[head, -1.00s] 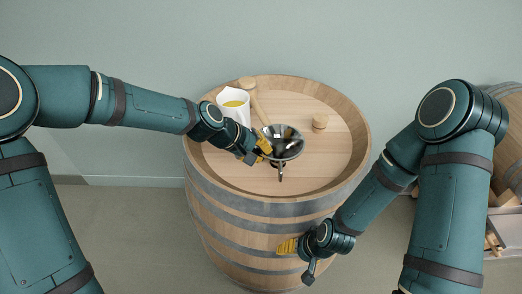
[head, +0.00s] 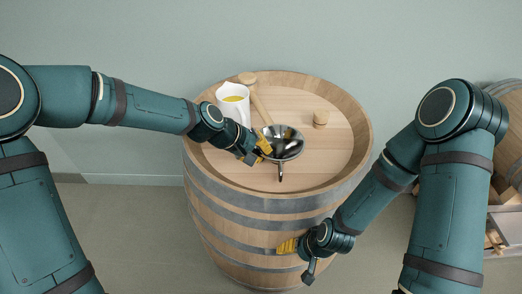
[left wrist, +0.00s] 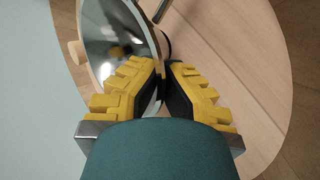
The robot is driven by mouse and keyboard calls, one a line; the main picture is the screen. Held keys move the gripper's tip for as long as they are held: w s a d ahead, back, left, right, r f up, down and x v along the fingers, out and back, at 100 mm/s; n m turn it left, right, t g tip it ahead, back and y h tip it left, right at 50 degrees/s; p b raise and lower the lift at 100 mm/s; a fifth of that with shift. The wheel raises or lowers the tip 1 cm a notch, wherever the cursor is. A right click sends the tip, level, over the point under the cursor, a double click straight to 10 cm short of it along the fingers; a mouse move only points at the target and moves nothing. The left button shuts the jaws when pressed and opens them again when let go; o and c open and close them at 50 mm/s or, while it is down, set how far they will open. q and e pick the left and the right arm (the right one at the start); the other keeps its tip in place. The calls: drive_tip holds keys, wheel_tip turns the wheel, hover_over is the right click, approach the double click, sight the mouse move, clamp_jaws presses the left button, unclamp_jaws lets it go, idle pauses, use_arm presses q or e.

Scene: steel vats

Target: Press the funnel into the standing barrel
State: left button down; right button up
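My left gripper (head: 264,146) is at the funnel's left side. In the left wrist view, the yellow fingers of my left gripper (left wrist: 163,80) close on the edge of the funnel (left wrist: 117,40). My right gripper (head: 288,246) is low at the barrel's front side; its finger gap is not clear.
A white jug (head: 233,113) with yellow content stands left of the funnel on the barrel top. A wooden mallet (head: 258,103) lies behind the funnel. A bung (head: 320,119) stands to the right. A raised rim surrounds the top. Another barrel (head: 508,110) lies at far right.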

use_arm(q)
drive_tip(key=shift+f+b, duration=0.5)
drive_tip(key=shift+f, duration=0.1)
idle(0.5)
drive_tip(key=c, duration=1.1)
unclamp_jaws()
drive_tip(key=shift+o, duration=0.2)
drive_tip(key=v, duration=1.2)
